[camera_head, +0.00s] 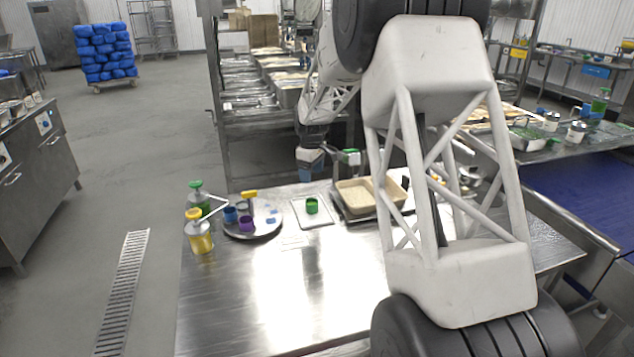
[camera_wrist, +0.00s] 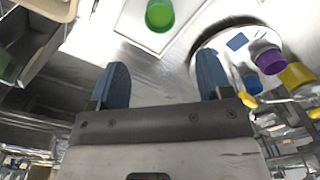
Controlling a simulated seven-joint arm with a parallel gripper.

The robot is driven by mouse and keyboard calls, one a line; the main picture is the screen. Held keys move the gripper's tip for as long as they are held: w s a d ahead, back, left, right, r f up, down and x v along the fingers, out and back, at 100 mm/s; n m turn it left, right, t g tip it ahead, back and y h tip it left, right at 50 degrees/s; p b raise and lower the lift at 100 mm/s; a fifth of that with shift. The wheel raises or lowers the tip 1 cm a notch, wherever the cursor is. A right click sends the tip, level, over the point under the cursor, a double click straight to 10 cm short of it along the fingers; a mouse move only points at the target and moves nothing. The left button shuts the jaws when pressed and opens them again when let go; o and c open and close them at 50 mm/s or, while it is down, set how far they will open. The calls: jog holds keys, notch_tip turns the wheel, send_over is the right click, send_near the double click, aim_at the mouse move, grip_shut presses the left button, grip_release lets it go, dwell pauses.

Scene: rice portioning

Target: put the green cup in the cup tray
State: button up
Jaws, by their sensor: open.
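The green cup (camera_head: 312,206) stands upright on a pale square board (camera_head: 318,221) on the steel table. It also shows at the top of the wrist view (camera_wrist: 160,14). The round tray (camera_head: 262,234), seemingly the cup tray, lies left of the board and holds a blue cup (camera_head: 230,214), a purple cup (camera_head: 246,224) and small blue pieces. My gripper (camera_head: 311,168) hangs behind and above the green cup, apart from it. In the wrist view its blue fingers (camera_wrist: 162,80) are spread with nothing between them.
Bottles with green (camera_head: 197,196) and yellow (camera_head: 199,236) tops stand left of the round tray. A beige rice container (camera_head: 356,209) sits right of the board. A yellow-topped item (camera_head: 250,195) is at the tray's back edge. The table's front is clear.

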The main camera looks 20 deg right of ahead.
jog(key=s+a+r+m, duration=0.1)
jog(key=s+a+r, duration=0.1)
jog(key=s+r, duration=0.5)
jog(key=s+a+r+m+t, duration=0.1)
jog(key=s+r+m, duration=0.1)
jog(key=s, duration=0.9)
jog(key=s+a+r+m, duration=0.1)
jog(key=s+a+r, duration=0.1)
jog(key=s+r, duration=0.5)
jog(key=s+a+f+m, duration=0.1)
jog(key=s+f+m, duration=0.1)
jog(key=s, duration=1.3)
jog(key=s+a+f+m+t, duration=0.1)
jog(key=s+a+f+m, duration=0.1)
jog(key=s, duration=1.4)
jog(key=shift+s+f+m+t, duration=0.2)
jog(key=shift+s+m+t, duration=0.1)
jog(key=shift+m, duration=0.3)
